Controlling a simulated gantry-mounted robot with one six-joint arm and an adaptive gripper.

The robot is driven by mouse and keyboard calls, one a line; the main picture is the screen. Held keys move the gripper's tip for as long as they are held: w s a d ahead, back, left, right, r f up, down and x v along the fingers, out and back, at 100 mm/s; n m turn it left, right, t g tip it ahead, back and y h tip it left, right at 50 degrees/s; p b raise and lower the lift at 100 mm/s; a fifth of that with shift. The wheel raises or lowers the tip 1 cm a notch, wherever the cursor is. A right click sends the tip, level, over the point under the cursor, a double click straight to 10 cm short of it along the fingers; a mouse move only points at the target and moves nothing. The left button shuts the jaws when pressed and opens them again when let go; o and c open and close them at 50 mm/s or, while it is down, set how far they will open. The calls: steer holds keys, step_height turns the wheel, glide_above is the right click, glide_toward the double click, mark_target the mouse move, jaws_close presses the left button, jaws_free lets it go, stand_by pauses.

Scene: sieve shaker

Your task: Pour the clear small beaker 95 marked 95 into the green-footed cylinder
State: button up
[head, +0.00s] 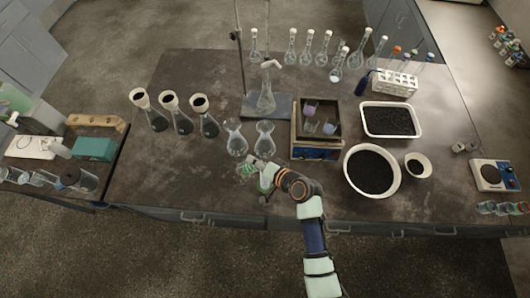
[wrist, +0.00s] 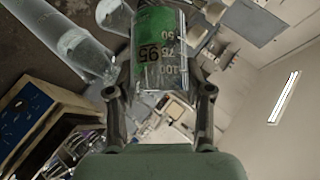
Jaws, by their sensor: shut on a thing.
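The clear small beaker (wrist: 160,75) carries a green patch, dark "95" digits and pale volume marks. It sits between the two fingers of my gripper (wrist: 160,100) in the wrist view, and its markings look upside down there. In the head view my gripper (head: 252,167) is near the table's front edge, just in front of two clear glass vessels; the beaker is small and blurred there. Some green shows beside the gripper, but I cannot tell whether it is a cylinder's foot. The green-footed cylinder is not clearly visible in either view.
Two clear flared glass vessels (head: 236,140) stand just behind my gripper. To the right are the shaker box (head: 316,151), a round bowl of dark grains (head: 372,172) and a white tray (head: 390,132). Three dark-filled flasks (head: 183,124) stand left. The front-left tabletop is clear.

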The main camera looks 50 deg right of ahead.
steer(key=shift+s+d+r+m+t+y+b, duration=0.15)
steer(key=shift+m+t+y+b, duration=0.45)
steer(key=shift+b, duration=0.7)
steer(key=shift+s+d+r+m+t+y+b, duration=0.1)
steer(key=shift+d+r+m+t+y+b, duration=0.2)
steer(key=shift+t+b, duration=0.7)
stand_by(1.7)
steer(key=shift+s+f+m+t+b, duration=0.1)
steer(key=shift+f+m+t+b, duration=0.4)
steer(key=shift+b, duration=1.55)
stand_by(0.5)
steer(key=shift+s+d+f+m+y+b, duration=0.1)
steer(key=shift+d+f+m+y+b, duration=0.1)
steer(key=shift+m+y+b, duration=0.35)
stand_by(0.9)
